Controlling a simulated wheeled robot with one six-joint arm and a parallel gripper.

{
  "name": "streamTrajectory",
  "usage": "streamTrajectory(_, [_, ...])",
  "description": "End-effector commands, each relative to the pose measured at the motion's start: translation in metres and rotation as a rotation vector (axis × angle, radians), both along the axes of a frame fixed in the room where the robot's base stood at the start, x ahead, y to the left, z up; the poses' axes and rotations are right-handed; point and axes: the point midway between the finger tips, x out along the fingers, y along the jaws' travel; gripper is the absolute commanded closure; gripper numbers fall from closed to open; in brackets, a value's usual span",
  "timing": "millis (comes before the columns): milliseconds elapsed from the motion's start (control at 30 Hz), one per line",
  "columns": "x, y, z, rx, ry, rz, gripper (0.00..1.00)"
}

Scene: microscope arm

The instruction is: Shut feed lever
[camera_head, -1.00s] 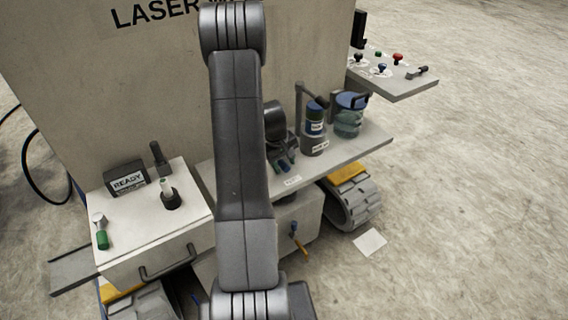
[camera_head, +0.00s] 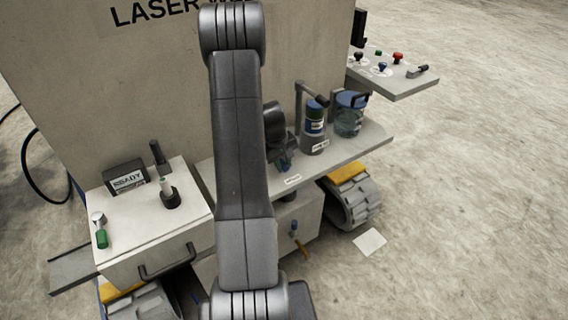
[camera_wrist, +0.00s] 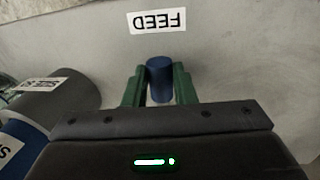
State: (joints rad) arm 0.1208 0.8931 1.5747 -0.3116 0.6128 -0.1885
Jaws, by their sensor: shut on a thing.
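In the wrist view a blue cylindrical knob (camera_wrist: 160,76), apparently the feed lever's grip, stands beside the upside-down FEED label (camera_wrist: 156,21). The green fingers of my gripper (camera_wrist: 159,93) are on both sides of the knob and shut on it. The lower part of the lever is hidden by my gripper body. In the head view my gripper (camera_head: 284,161) is a small dark shape over the shelf, just behind the small white label (camera_head: 293,180). The lever itself cannot be made out clearly there.
A panel with knobs (camera_head: 395,85) is at the upper right. A white box (camera_head: 150,235) is at the left.

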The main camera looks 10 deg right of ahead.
Motion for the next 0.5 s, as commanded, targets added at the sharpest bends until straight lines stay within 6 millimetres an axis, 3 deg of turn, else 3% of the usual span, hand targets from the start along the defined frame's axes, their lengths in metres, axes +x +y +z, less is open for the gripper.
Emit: streamTrajectory(500, [-0.001,0.033,-0.003,0.0,-0.003,-0.369,1.0])
